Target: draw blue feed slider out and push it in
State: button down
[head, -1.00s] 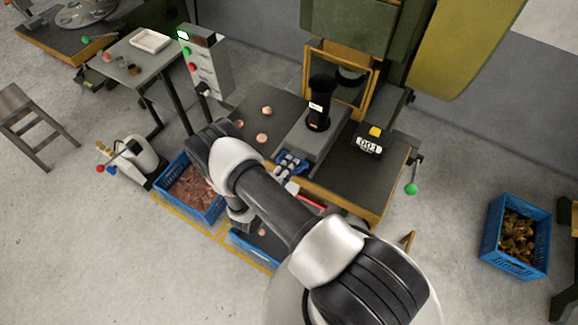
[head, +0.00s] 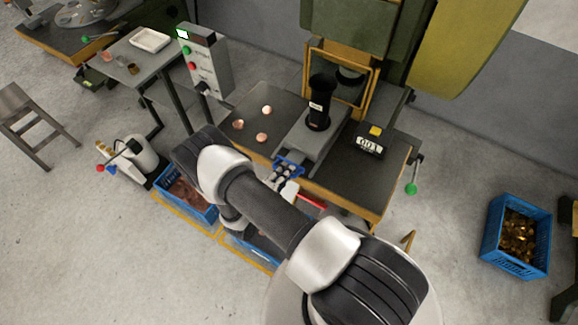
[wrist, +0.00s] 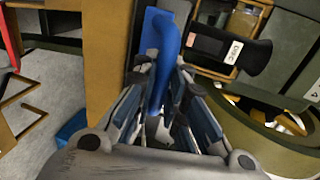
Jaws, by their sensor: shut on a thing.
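The blue feed slider (head: 289,164) is at the front end of the grey feed block on the press table. In the wrist view its upright blue handle (wrist: 166,45) stands between my fingers. My gripper (head: 283,174) is shut on this handle at the table's front edge; in the wrist view the two fingers (wrist: 158,88) press on it from both sides. A black cylinder with a white label (head: 319,103) stands upright on the feed block, behind the slider.
A counter box (head: 370,142) with a yellow button sits to the right, and a green-knobbed lever (head: 411,188) at the table's right side. Copper pieces (head: 262,137) lie on the table's left. A red bar (head: 312,200) is close beside my gripper. Blue crates stand on the floor.

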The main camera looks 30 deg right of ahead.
jog(key=v, duration=0.2)
jog(key=f+v, duration=0.1)
jog(key=v, duration=0.2)
jog(key=shift+s+a, duration=0.2)
jog(key=shift+a, duration=0.05)
jog(key=c, duration=2.1)
grip_release()
jog(key=o, duration=0.3)
jog(key=shift+s+a, duration=0.1)
jog(key=shift+a, duration=0.1)
jog(key=shift+o, duration=0.8)
jog(key=shift+d, duration=0.1)
jog(key=v, duration=1.2)
